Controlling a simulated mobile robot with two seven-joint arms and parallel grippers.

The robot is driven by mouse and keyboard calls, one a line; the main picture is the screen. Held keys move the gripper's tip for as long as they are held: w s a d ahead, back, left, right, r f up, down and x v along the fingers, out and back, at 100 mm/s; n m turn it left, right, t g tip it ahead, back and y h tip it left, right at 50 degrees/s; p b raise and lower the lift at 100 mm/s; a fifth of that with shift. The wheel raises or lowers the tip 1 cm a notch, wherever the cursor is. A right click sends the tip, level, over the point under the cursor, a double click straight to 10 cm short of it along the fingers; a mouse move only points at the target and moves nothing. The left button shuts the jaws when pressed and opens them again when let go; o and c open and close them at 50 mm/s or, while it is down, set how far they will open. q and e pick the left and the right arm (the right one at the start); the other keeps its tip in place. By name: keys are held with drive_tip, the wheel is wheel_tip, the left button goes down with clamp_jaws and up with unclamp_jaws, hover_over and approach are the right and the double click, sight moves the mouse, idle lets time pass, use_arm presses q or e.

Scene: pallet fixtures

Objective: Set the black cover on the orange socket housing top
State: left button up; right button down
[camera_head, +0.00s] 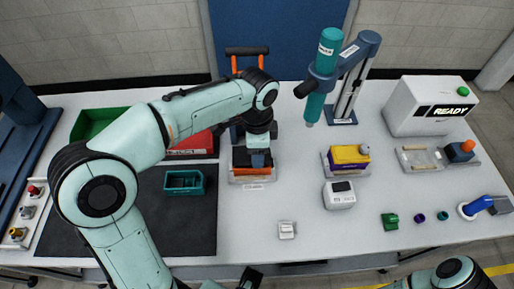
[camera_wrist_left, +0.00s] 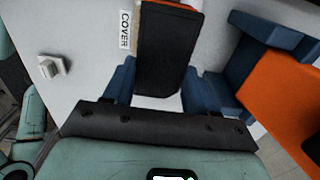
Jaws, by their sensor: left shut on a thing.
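The black cover (camera_head: 240,156) is at the orange socket housing (camera_head: 252,171), which sits in a pale fixture left of the table's middle. My left gripper (camera_head: 258,158) reaches down there from above. In the left wrist view the black cover (camera_wrist_left: 167,60) lies between the blue fingers of my left gripper (camera_wrist_left: 160,85), which is shut on it. An orange edge (camera_wrist_left: 187,4) shows at the far end of the cover. I cannot tell whether the cover rests fully on the housing.
A fixture with a yellow-topped purple block (camera_head: 349,157) and a teal tool on a stand (camera_head: 343,112) are to the right. A teal bin (camera_head: 184,182) stands on the dark mat to the left. The table in front of the fixture is mostly clear, with a small white block (camera_head: 287,230).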

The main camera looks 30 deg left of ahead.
use_arm(q)
drive_tip(key=shift+f+b, duration=0.4)
drive_tip(key=shift+f, duration=0.35)
idle(0.4)
drive_tip(key=o, duration=1.1)
wheel_tip(320, 180, up, 13)
drive_tip(key=p, duration=0.3)
drive_tip(key=shift+r, duration=0.2)
